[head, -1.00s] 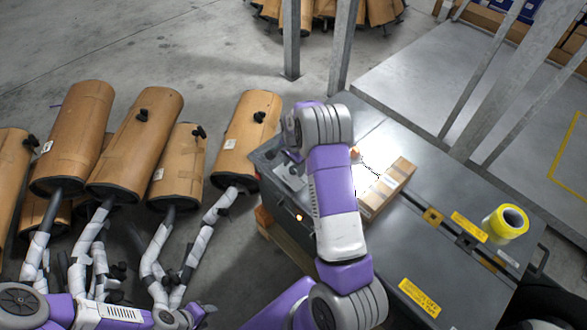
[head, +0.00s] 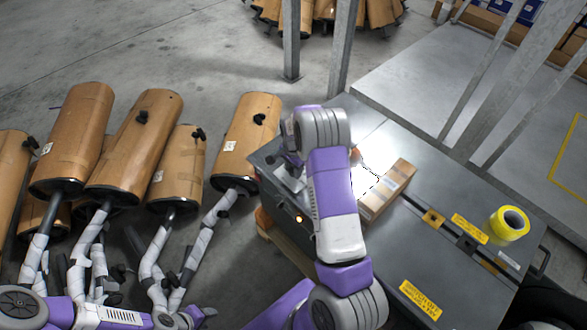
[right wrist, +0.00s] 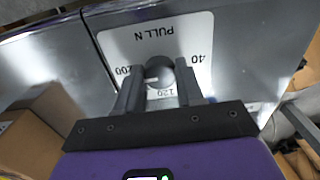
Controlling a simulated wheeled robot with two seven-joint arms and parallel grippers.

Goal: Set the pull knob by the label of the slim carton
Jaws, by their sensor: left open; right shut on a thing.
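The pull knob (right wrist: 160,73) is a grey round knob on a white dial plate (right wrist: 120,42). The plate reads PULL N with 40, 120 and 200, upside down in the right wrist view. My right gripper (right wrist: 161,88) is shut on the knob, one finger on each side. In the head view the plate (head: 290,179) shows on the bench's left end, and my right arm partly covers it. The slim carton (head: 388,188) lies on the bench right of that arm; its label is too small to read. My left gripper (head: 203,312) is open and empty at the bottom edge.
Brown wrapped mufflers (head: 133,145) with bandaged pipes stand left of the grey bench (head: 440,225). A yellow tape roll (head: 508,224) sits on the bench's right. A small lamp (head: 299,218) glows on the bench front. Metal posts (head: 340,50) rise behind.

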